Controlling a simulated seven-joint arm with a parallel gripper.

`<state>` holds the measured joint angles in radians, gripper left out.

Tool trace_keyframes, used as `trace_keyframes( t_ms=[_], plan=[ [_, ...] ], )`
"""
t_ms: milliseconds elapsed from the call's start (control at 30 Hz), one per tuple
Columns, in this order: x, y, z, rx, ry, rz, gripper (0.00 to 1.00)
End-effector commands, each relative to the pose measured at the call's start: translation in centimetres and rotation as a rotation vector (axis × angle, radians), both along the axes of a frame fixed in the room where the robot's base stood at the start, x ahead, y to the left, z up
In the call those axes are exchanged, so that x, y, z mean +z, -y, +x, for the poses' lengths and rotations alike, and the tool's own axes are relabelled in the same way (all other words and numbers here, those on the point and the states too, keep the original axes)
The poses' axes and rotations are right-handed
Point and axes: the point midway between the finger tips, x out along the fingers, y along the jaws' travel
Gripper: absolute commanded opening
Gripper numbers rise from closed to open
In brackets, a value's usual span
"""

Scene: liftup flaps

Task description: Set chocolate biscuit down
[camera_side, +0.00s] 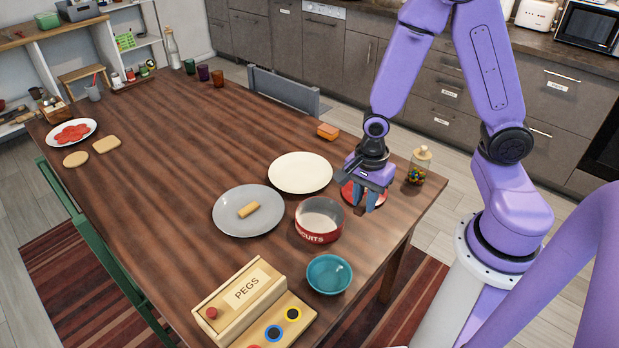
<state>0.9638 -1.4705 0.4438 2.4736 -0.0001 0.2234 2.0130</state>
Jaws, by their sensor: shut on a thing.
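My gripper (367,201) points down near the table's right edge, right of the red biscuit tin. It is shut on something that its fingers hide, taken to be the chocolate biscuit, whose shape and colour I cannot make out. A round red thing (349,194), perhaps the tin's lid, shows behind and below the fingers. I cannot tell whether they touch it. The red tin (319,236) stands open, and no biscuit shows inside it. A grey plate (232,222) to its left holds a tan finger biscuit (248,210). An empty cream plate (300,160) lies behind the tin.
A glass jar (419,167) of coloured sweets stands right of my gripper. An orange block (327,131) lies behind. A teal bowl (328,285) and a wooden PEGS box (235,303) stand in front. The table's middle left is clear.

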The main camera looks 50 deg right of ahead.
Motion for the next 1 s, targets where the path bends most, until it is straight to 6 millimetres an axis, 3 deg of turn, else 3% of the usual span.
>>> trace_keyframes(
  t_ms=[600,1000],
  plan=[
    [0.3,3.9,10.5,-0.064,0.000,-0.001,0.00],
    [0.7,7.2,14.5,-0.097,0.000,-0.001,0.00]
  ],
)
